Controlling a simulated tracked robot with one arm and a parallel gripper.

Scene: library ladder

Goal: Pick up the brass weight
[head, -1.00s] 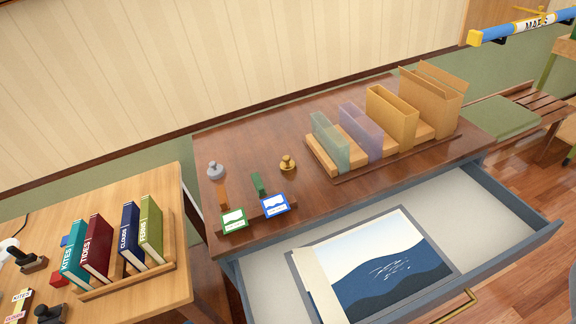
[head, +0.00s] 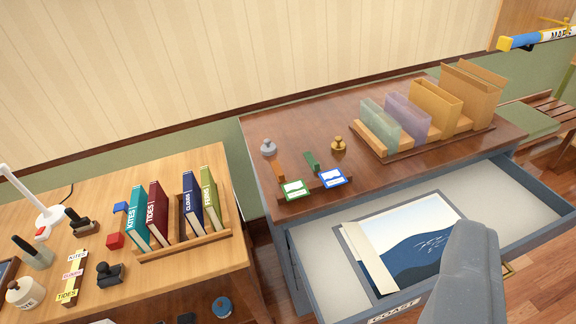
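The brass weight (head: 338,144) is a small gold-coloured knobbed piece. It stands upright on the dark wooden cabinet top, left of the folder rack and behind the blue-edged card. A similar silver-grey weight (head: 269,147) stands further left on the same top. A grey rounded part, which looks like part of my own arm, rises at the lower right in front of the open drawer. It is well apart from the brass weight. My gripper's fingers are not visible.
The drawer (head: 320,270) is open below the top, with a blue-and-white picture (head: 405,240) in it. A rack (head: 425,148) of upright folders stands right of the weight. A book table is at left.

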